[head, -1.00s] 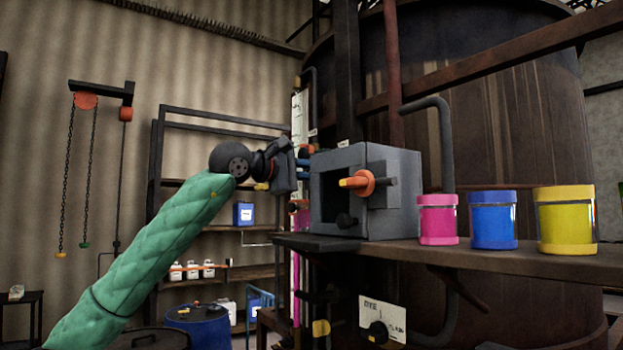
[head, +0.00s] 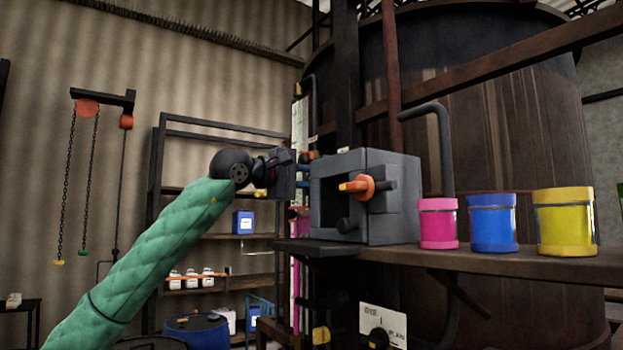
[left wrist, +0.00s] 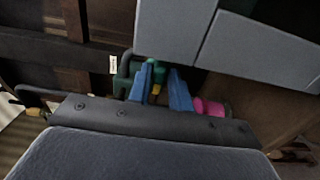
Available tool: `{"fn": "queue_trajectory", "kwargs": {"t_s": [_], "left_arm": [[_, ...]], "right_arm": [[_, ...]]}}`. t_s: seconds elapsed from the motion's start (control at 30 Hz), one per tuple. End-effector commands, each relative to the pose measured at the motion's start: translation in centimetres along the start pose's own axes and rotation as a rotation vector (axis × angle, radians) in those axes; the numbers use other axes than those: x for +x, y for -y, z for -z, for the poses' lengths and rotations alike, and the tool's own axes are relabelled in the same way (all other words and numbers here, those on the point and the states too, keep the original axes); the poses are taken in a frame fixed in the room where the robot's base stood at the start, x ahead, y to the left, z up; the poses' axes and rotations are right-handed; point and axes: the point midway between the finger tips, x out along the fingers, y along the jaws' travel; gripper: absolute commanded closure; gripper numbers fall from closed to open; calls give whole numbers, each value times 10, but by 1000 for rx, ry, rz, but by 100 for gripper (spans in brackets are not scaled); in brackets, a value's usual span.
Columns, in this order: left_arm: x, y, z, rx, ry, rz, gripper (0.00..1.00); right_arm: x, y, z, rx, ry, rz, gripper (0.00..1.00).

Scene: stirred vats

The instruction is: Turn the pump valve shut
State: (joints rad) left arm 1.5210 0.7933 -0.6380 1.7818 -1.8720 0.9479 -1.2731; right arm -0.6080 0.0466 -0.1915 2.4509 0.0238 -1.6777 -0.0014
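My left gripper (head: 304,172) is at the left side of the grey box, its two blue fingers pointing right. In the left wrist view the blue fingers (left wrist: 160,90) stand apart, with a green part with a yellow tip (left wrist: 156,76) seen between or beyond them. Contact cannot be told. An orange handle with a yellow tip (head: 358,186) sticks out at the front of the grey box (head: 395,215); my gripper is apart from it. No readable label shows which part is the pump valve. My right gripper is not in view.
Pink (head: 437,225), blue (head: 493,224) and yellow (head: 566,223) jars stand on the shelf (head: 500,262) right of the box. A large dark vat (head: 500,110) rises behind. A plate with a black knob (head: 384,322) is below. A rack (head: 155,230) stands behind my left arm.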

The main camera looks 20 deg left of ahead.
Motion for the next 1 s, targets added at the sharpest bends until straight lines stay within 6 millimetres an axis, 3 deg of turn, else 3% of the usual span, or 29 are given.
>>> {"fn": "queue_trajectory", "kwargs": {"t_s": [0.07,0.43,0.8,1.0], "left_arm": [[0,0,0,0,0,0,65],[-6,0,1,-1,-1,-2,65],[-58,2,1,-1,-2,-1,65],[-76,1,1,-1,-1,-2,65]], "right_arm": [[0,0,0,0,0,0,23],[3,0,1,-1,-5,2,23],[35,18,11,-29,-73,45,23],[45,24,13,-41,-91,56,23]]}}
